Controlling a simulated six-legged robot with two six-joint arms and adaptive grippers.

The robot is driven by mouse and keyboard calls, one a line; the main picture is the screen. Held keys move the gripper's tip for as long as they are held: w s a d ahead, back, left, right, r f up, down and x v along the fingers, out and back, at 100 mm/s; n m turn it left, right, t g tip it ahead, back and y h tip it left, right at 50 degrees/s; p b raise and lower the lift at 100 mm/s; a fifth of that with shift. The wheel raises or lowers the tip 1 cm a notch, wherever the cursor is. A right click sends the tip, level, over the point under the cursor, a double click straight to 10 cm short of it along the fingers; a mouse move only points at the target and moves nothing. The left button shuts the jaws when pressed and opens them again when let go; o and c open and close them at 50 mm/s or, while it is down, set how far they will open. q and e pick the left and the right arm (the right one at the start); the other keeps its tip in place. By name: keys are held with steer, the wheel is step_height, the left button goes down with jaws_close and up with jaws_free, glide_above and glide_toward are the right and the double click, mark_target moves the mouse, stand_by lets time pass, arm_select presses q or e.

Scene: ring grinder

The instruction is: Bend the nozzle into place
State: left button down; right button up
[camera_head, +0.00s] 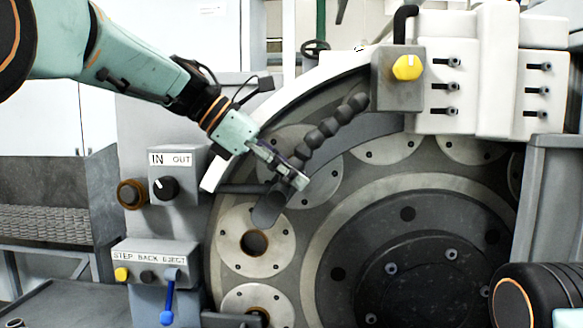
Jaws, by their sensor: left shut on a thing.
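The nozzle (328,127) is a dark grey segmented hose that runs from below the grey block at the top down to the left. Its wide smooth tip (270,208) hangs just above a round plate with a hole (231,236). My left gripper (292,180) comes in from the upper left and is shut on the nozzle near its lower end. The fingers hide part of the hose there. My right gripper is not in view.
A yellow knob (407,67) sits on the grey block at the top. An IN/OUT switch box (190,190) and a STEP BACK EJECT panel (140,252) with a blue lever (168,300) stand left of the large wheel (330,235). My right arm shows at the lower right.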

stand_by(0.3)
arm_select(q)
steer(key=c, duration=1.1)
jaws_free()
steer(key=shift+o, duration=0.2)
steer(key=v, duration=1.2)
steer(key=shift+s, duration=0.1)
